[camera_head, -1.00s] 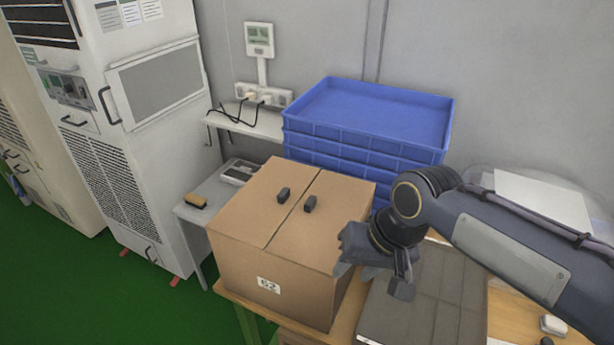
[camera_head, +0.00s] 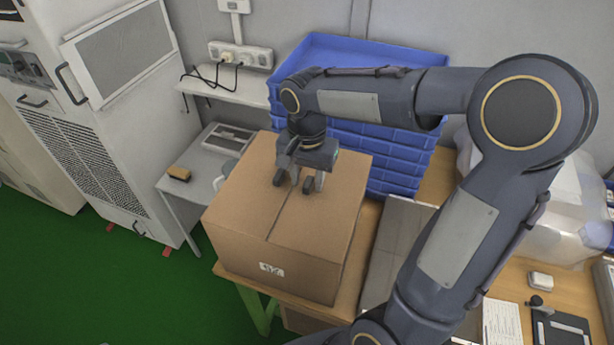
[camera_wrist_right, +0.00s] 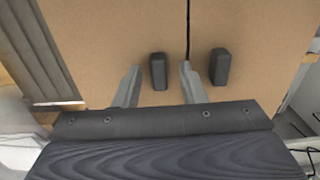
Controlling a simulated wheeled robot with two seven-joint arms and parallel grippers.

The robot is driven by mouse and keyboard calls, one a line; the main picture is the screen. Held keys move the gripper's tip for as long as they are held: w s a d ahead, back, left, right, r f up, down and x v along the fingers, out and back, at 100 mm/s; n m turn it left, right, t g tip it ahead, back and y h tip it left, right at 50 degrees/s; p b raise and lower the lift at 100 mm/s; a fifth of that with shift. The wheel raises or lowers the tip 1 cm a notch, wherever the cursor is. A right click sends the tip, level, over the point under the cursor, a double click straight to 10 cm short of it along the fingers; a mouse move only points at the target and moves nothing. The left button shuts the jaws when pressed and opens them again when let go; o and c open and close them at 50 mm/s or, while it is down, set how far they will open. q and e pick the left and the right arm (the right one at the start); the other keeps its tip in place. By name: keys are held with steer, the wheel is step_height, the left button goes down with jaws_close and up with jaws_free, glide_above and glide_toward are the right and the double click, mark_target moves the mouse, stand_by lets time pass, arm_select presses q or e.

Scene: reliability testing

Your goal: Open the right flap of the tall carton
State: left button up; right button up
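The brown carton (camera_head: 262,245) stands on the wooden table with both top flaps lying flat and a seam between them. The right flap (camera_head: 335,205) bears a small dark handle (camera_head: 308,185) near the seam. The left flap (camera_head: 245,180) bears a matching handle (camera_head: 279,178). My right gripper (camera_head: 307,180) points down over the carton top, fingers apart on either side of the right flap's handle. In the right wrist view that handle (camera_wrist_right: 158,71) lies between the open fingertips (camera_wrist_right: 160,78), with a gap visible; the other handle (camera_wrist_right: 219,66) is outside them. My left gripper is out of view.
Stacked blue crates (camera_head: 345,52) stand close behind the carton. A dark flat panel (camera_head: 395,240) lies to its right, beneath my right arm. A grey side table (camera_head: 192,195) with a tan block (camera_head: 179,173) stands left. Green floor (camera_head: 110,285) is clear at front left.

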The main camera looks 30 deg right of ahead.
steer(key=shift+f, duration=0.35)
jaws_close()
steer(key=shift+r, duration=0.15)
